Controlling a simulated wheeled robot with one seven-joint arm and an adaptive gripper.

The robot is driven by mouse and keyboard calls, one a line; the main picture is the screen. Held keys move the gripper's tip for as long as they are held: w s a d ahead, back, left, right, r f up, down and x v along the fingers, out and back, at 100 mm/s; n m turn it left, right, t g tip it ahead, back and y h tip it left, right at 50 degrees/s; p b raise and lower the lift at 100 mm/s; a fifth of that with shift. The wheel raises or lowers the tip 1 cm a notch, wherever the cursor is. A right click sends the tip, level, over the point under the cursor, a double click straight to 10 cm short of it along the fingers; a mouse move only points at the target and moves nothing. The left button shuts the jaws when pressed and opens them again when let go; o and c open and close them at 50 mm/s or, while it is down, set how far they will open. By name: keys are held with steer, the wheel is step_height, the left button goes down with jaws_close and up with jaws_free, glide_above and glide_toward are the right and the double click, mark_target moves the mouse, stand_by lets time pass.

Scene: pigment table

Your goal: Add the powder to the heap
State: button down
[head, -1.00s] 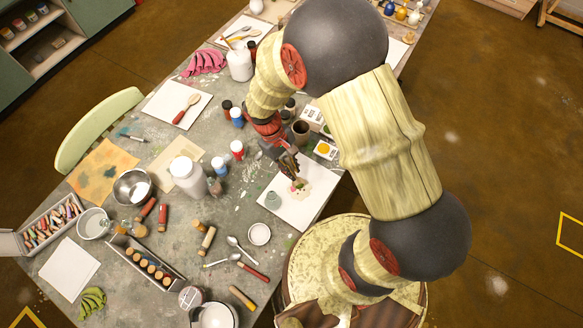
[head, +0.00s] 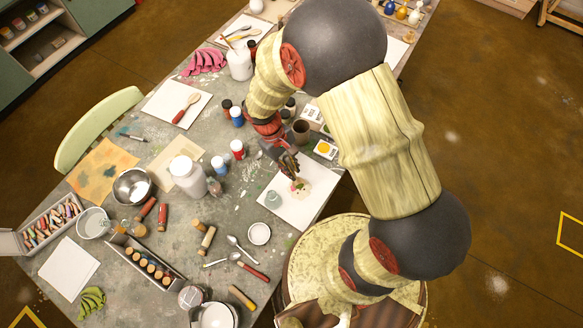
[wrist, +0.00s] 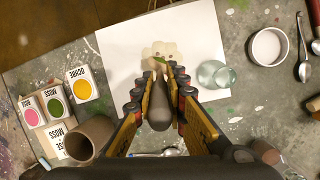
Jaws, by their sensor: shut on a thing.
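A cream powder heap (wrist: 168,48) with darker specks lies spread on a white sheet (wrist: 120,65). In the head view the heap (head: 306,189) sits just by my fingertips. My gripper (wrist: 160,82) is shut on a tool with a smooth grey-brown rounded handle (wrist: 160,112). The tool's pale narrow end (wrist: 160,63) points at the heap and overlaps its near edge in the wrist view. I cannot tell whether it touches the heap or carries powder. In the head view my gripper (head: 293,178) is low over the sheet.
A clear glass piece (wrist: 214,75) stands on the sheet, right of my gripper. A brown cup (wrist: 88,140) and labelled pigment boxes (wrist: 55,97) stand to the left. A white dish (wrist: 268,46) and spoons (wrist: 304,62) lie to the right.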

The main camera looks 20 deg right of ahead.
steer(key=shift+f, duration=0.6)
stand_by(1.4)
steer(key=shift+r, duration=0.1)
steer(key=shift+r+p, duration=2.75)
steer(key=shift+r, duration=0.75)
